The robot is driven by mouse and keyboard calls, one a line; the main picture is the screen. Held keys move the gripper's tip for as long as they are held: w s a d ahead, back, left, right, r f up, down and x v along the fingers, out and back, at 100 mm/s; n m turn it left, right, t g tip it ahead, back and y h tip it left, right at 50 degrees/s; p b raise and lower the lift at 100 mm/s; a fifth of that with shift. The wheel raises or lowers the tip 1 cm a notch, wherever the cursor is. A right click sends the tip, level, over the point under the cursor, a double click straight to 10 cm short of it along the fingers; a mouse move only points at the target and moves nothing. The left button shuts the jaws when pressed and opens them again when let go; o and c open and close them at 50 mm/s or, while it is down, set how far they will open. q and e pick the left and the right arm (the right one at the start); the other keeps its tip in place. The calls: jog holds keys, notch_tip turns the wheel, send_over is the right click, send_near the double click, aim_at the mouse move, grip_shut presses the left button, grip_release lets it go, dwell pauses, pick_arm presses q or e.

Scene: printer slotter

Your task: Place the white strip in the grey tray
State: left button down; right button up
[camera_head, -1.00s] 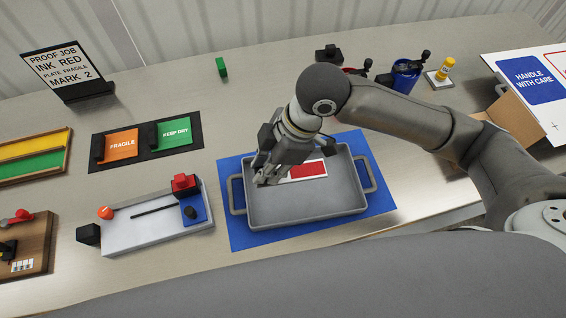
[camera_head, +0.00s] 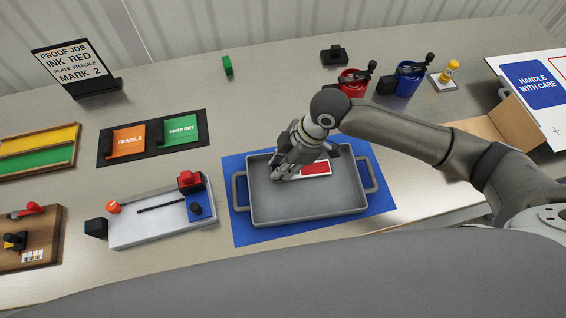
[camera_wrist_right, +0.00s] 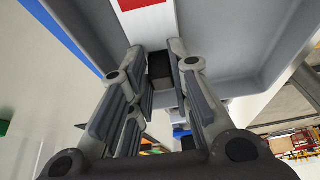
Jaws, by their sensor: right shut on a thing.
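The white strip (camera_head: 324,174) carries a red patch and shows inside the outline of the grey tray (camera_head: 310,208). My right gripper (camera_head: 282,173) is over the left back part of the tray, shut at the strip's left end. In the right wrist view, the strip (camera_wrist_right: 148,24) extends beyond the fingers (camera_wrist_right: 160,72), and a dark block sits between them. The gripper hides the strip's held end in the head view. I cannot tell whether the strip touches the tray floor. My left gripper is not in view.
The tray stands on a blue mat (camera_head: 240,230). A white slotter-like device (camera_head: 160,222) with red and blue parts is to its left. Red (camera_head: 353,84) and blue (camera_head: 408,80) pots stand behind my arm. An open cardboard box (camera_head: 515,122) is at the right.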

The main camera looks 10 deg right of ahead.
aim_at(301, 171)
jog(key=shift+f, duration=0.1)
jog(key=o, duration=0.9)
jog(key=b+v, duration=0.2)
jog(key=v, duration=1)
